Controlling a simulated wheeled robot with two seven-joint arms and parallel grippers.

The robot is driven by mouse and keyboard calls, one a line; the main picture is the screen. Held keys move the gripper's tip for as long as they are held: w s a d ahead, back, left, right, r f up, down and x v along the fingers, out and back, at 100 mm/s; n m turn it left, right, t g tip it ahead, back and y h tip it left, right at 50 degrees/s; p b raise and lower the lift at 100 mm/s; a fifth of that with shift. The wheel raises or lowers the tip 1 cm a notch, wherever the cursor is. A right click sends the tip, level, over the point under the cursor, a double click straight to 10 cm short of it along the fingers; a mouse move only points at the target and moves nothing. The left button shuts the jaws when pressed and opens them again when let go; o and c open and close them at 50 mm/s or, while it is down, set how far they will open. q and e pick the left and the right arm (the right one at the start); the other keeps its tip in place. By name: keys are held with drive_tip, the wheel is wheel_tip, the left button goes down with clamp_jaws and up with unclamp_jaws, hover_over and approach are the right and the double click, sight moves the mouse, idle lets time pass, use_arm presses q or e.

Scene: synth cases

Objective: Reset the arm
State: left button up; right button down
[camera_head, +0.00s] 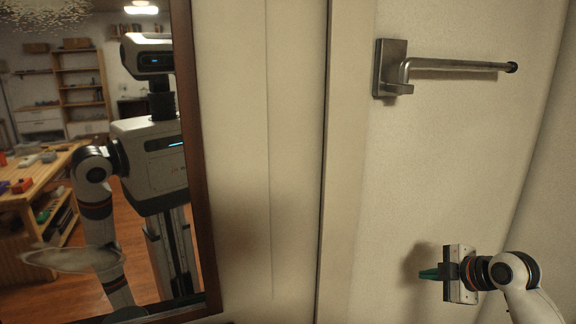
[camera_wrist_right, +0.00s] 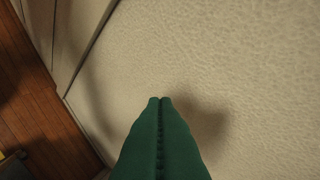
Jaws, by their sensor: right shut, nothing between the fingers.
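My right gripper (camera_head: 428,274) is at the lower right of the head view, in front of the pale wall, below a metal bar handle. Its green fingers point left and are shut with nothing between them. In the right wrist view the green fingers (camera_wrist_right: 160,104) meet along their middle, and a shadow falls on the pale surface beside them. I cannot tell whether the fingertips touch that surface. My left gripper is not in view, apart from my reflection in a mirror.
The metal bar handle (camera_head: 455,67) juts from the pale surface (camera_head: 450,170) at upper right. A brown-framed mirror (camera_head: 203,160) on the left reflects me, a wooden workbench and shelves. A vertical seam runs mid-picture. Wooden floor (camera_wrist_right: 38,110) shows at left in the wrist view.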

drive_tip(key=s+a+f+m+g+h, duration=0.1)
drive_tip(key=s+a+f+m+g, duration=0.2)
drive_tip(key=s+f, duration=0.55)
drive_tip(key=s+a+f+m+h, duration=0.1)
drive_tip(key=s+a+f+m, duration=0.2)
drive_tip(key=s+a+f, duration=0.45)
drive_tip(key=s+f+m+g+h, duration=0.3)
drive_tip(key=s+m, duration=0.7)
drive_tip(key=s, duration=1)
wheel_tip(320, 180, down, 28)
drive_tip(key=s+g, duration=0.1)
drive_tip(key=s, duration=0.1)
drive_tip(key=s+d+f+g, duration=0.1)
drive_tip(key=s+d+f, duration=0.1)
drive_tip(key=s+f, duration=1.3)
drive_tip(key=shift+s+n+y, duration=0.3)
drive_tip(key=shift+s+n, duration=0.05)
drive_tip(key=shift+n, duration=0.05)
drive_tip(key=shift+d, duration=0.1)
